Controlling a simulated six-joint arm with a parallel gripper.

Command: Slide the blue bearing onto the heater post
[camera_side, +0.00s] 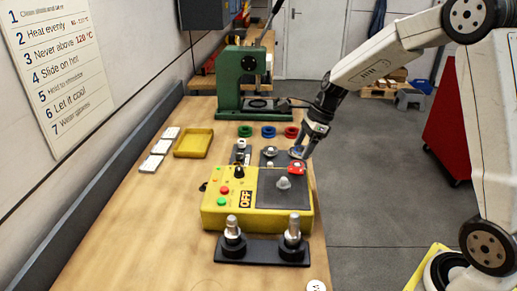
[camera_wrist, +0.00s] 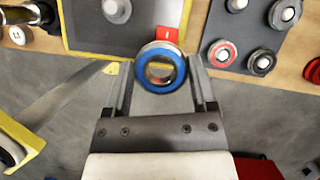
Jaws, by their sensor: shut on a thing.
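The blue bearing (camera_wrist: 143,84), a steel ring with a blue outer band, is between the two fingers of my gripper (camera_wrist: 158,78) in the wrist view. The gripper is shut on it, and its open bore faces the camera. The heater post (camera_side: 283,183) is a short silver stub on the dark plate of the yellow heater box (camera_side: 222,215); its top also shows in the wrist view (camera_wrist: 117,10). In the side view my gripper (camera_side: 300,152) is above the plate's far right corner, apart from the post. The bearing is hard to make out there.
A red tag (camera_side: 297,168) lies at the plate's corner. A dark tray (camera_wrist: 240,32) with several bearings lies beyond the heater. A black base with two upright posts (camera_side: 262,249) stands in front. A green press (camera_side: 240,85) stands at the back. The left table is mostly clear.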

